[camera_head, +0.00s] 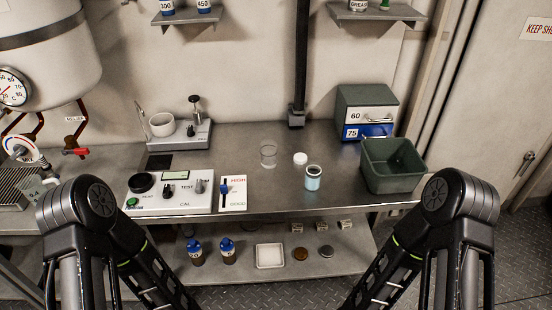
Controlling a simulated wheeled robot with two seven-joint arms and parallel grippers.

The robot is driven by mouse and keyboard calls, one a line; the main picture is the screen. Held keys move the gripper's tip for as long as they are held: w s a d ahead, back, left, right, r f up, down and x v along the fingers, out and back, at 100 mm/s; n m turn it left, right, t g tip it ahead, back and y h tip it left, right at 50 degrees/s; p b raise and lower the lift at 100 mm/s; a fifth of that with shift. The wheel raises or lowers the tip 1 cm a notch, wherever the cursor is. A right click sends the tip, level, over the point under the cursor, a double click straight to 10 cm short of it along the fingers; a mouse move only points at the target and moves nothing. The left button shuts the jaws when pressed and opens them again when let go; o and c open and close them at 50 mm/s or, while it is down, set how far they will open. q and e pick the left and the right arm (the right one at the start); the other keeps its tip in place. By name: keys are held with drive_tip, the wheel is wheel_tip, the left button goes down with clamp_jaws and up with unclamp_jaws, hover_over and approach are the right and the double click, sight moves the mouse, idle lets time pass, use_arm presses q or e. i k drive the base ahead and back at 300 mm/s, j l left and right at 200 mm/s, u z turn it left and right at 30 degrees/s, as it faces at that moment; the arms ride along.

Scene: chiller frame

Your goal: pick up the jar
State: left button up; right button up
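A small clear jar with pale blue contents (313,180) stands upright on the metal bench, near its front edge and right of the middle. A white round cap or lid (300,158) lies on the bench just behind it. An empty clear glass vessel (268,157) stands to the left of the cap. Both of my arms show at the lower left and lower right, running down out of the picture. Neither gripper is visible, so their fingers cannot be seen.
A dark green open bin (371,188) stands to the right of the jar, with a drawer box (350,103) behind it. A white test panel (170,205) and a small stirrer-like device (181,135) are on the left. A lower shelf (345,262) holds bottles and a white tray (270,266).

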sight(313, 174)
drive_tip(key=k+j, duration=0.1)
drive_tip(key=j, duration=0.45)
drive_tip(key=j+u, duration=0.1)
drive_tip(key=j, duration=0.5)
drive_tip(key=k+j, duration=0.15)
drive_tip(key=j, duration=0.4)
